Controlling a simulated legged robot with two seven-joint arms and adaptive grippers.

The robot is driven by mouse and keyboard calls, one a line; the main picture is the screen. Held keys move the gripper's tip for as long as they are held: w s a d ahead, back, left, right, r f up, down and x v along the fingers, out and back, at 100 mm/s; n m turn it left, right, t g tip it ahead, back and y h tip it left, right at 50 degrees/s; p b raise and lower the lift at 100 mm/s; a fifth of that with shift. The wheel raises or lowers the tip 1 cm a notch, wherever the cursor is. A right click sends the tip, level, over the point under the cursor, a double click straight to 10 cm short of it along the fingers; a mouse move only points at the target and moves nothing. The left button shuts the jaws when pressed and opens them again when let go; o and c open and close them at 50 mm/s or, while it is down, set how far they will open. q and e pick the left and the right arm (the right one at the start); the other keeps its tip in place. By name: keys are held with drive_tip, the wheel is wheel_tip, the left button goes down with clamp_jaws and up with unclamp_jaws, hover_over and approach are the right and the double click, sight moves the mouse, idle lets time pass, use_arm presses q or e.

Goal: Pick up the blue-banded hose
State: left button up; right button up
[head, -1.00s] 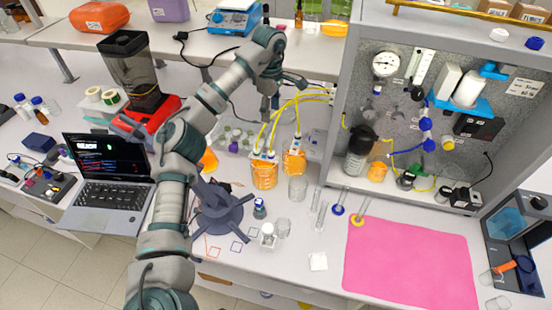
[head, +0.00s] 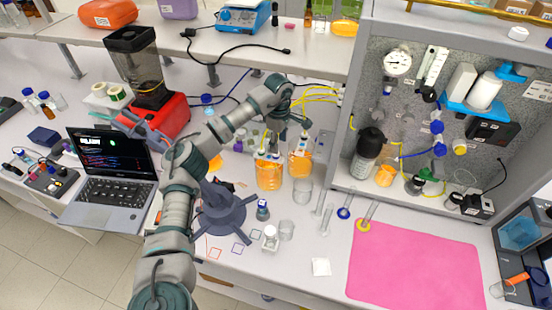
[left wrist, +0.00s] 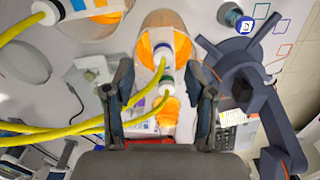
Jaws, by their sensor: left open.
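Several yellow hoses (head: 318,92) come from the rig at the right and lead down to two beakers of orange liquid. My left gripper (left wrist: 162,88) is open above this beaker and grips nothing. In the head view it is small and partly hidden by hoses. My right gripper is out of view.
A dark blue stand (head: 222,207) is left of the beakers. A clear beaker (head: 302,190), glass tubes and a small blue-capped bottle (head: 263,210) are close in front. The rig cabinet (head: 345,150) rises at the right. A pink mat (head: 415,265) lies clear at front right.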

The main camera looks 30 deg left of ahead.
use_arm(q)
drive_tip(key=f, duration=0.3)
drive_tip(key=shift+s+a+f+p, duration=0.2)
drive_tip(key=shift+s+f+p, duration=0.05)
drive_tip(key=shift+f+p, duration=0.15)
drive_tip(key=shift+w+a+f, duration=0.1)
drive_tip(key=shift+a+f, duration=0.15)
drive_tip(key=shift+f, duration=0.3)
drive_tip(key=shift+r, duration=0.1)
drive_tip(key=c, duration=0.9)
drive_tip(key=shift+d, duration=0.15)
drive_tip(key=shift+c, duration=0.3)
drive_tip(key=shift+r, duration=0.1)
wheel_tip(320, 180, up, 18)
